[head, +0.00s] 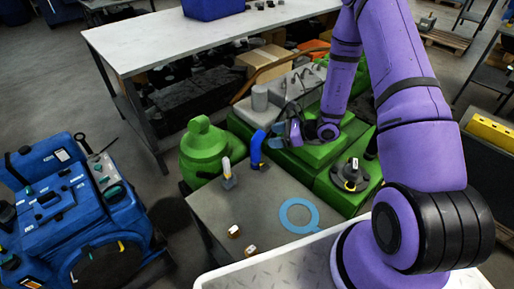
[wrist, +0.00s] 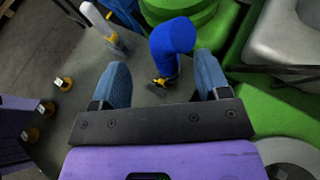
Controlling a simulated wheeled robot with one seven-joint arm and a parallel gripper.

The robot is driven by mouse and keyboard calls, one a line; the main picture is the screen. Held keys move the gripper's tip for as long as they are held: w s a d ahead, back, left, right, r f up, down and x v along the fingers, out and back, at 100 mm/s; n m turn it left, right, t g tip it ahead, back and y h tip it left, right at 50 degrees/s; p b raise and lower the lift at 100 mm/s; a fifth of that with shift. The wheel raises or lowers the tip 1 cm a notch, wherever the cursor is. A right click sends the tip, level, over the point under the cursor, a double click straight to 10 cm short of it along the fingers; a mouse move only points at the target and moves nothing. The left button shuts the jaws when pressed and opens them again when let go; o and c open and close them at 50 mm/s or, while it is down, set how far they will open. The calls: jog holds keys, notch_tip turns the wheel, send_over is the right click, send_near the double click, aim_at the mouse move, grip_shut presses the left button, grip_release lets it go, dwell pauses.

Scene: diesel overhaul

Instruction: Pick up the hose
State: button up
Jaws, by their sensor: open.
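The hose (head: 257,148) is a short blue curved piece standing on the grey table, close to the green machine. In the wrist view the hose (wrist: 173,38) shows ahead of the fingers, between their lines, with a small black and yellow piece at its lower end. My gripper (head: 281,132) is just right of the hose in the head view. The hose seems apart from both fingertips.
A white upright part (head: 228,172) stands left of the hose. Small brass and white parts (head: 234,231) and a flat blue ring (head: 299,215) lie on the grey table (head: 260,204). The green machine (head: 204,148) borders the table's far side.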

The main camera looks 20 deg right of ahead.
send_near(257, 151)
jog(key=w+a+f, duration=0.2)
jog(key=w+f, duration=0.1)
jog(key=shift+x, duration=3.35)
jog(key=shift+w+r, duration=0.1)
jog(key=shift+c, duration=0.4)
jog(key=c, duration=1.1)
